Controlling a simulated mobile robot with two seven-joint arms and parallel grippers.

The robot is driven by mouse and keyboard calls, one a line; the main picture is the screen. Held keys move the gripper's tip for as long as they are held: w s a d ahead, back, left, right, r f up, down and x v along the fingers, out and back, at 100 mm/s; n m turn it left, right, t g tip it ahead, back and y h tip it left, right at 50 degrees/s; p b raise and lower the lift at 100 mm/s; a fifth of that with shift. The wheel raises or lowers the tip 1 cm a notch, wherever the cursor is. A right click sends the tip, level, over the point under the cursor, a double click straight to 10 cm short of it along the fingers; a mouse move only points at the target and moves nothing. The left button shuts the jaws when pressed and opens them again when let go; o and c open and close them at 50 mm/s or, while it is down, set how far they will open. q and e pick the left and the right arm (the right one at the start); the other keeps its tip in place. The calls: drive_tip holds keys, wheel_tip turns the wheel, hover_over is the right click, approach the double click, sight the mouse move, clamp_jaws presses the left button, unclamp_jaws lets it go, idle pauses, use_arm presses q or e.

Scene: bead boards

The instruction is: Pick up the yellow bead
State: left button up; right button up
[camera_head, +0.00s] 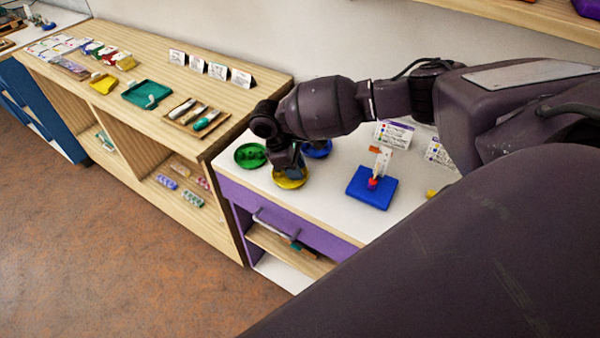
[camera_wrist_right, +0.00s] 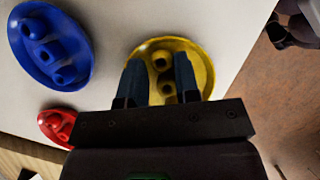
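The yellow dish (camera_head: 287,184) stands near the left end of the white table and holds yellow beads. In the right wrist view the yellow dish (camera_wrist_right: 204,66) lies under my right gripper. A yellow bead (camera_wrist_right: 160,62) with a dark hole shows between the fingertips, with another yellow bead (camera_wrist_right: 169,89) just nearer the palm. My right gripper (camera_wrist_right: 157,66) is open, its two dark fingers apart over the dish. In the head view my right gripper (camera_head: 292,172) points down at the dish and hides part of it. Contact with a bead cannot be told. My left gripper is not in view.
A green dish (camera_head: 250,155) and a blue dish (camera_head: 317,149) stand close by. A red dish (camera_wrist_right: 58,124) shows in the right wrist view. A blue board (camera_head: 371,196) with a bead on its post stands to the right. A wooden shelf unit (camera_head: 213,148) adjoins at left.

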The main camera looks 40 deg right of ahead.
drive_tip(key=shift+s+a+f, duration=0.1)
drive_tip(key=shift+s+f, duration=0.15)
drive_tip(key=shift+f, duration=0.05)
clamp_jaws()
